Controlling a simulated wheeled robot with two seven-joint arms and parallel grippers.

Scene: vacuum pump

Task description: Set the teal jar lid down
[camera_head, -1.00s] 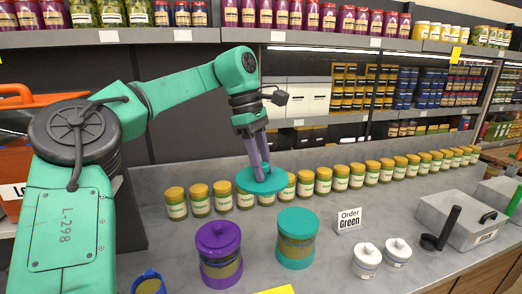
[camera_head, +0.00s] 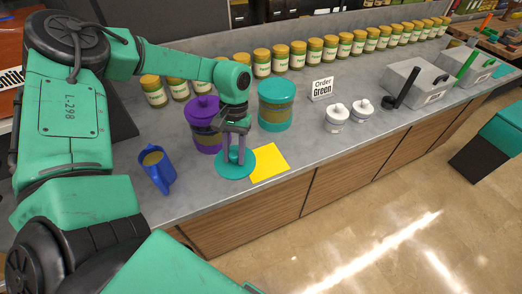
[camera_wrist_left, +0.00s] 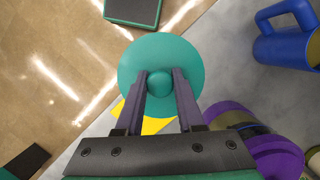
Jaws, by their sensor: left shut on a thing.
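My left gripper (camera_head: 234,152) is shut on the knob of the teal jar lid (camera_head: 235,163). The lid is a flat round disc near the counter's front edge, overlapping the left side of a yellow square (camera_head: 269,162) in the head view. In the left wrist view the lid (camera_wrist_left: 178,54) shows with its round knob between the fingers (camera_wrist_left: 160,84). I cannot tell whether the lid touches the counter. The teal jar (camera_head: 276,106) stands behind and to the right, its lid off. My right gripper is not in view.
A purple jar (camera_head: 204,125) stands close behind the left gripper. A blue mug (camera_head: 159,170) is to its left. A sign reading "Order Green" (camera_head: 321,88), white lidded pots (camera_head: 336,115) and grey boxes (camera_head: 417,84) stand to the right. The counter drops off just in front of the lid.

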